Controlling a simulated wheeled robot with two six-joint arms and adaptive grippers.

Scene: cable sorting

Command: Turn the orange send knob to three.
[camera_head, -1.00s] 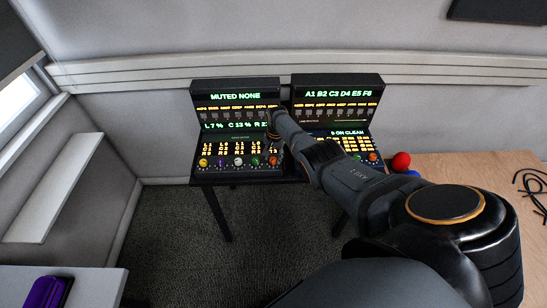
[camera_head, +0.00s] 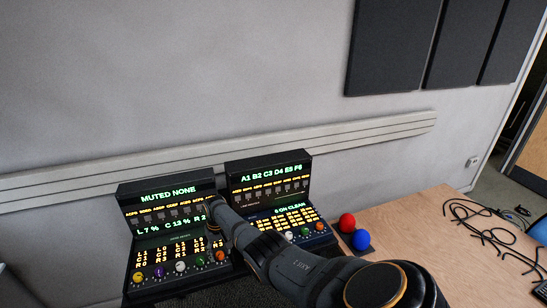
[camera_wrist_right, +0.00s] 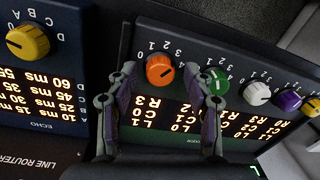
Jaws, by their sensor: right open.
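The left console (camera_head: 127,230) stands against the wall, with a row of coloured knobs along its front. Its orange knob (camera_head: 220,256) is the rightmost in that row. In the right wrist view the orange knob (camera_wrist_right: 159,71) sits upside down beside a scale of small numbers; I cannot tell exactly which number its pale mark meets. My right gripper (camera_wrist_right: 161,76) is open, with one finger on either side of the orange knob; contact is unclear. In the head view my right gripper (camera_head: 213,220) is over the left console's right side, partly hidden by its arm. My left gripper is out of view.
The right console (camera_head: 268,168) stands close beside it, under my right forearm. A green knob (camera_wrist_right: 218,82) is right next to one finger.

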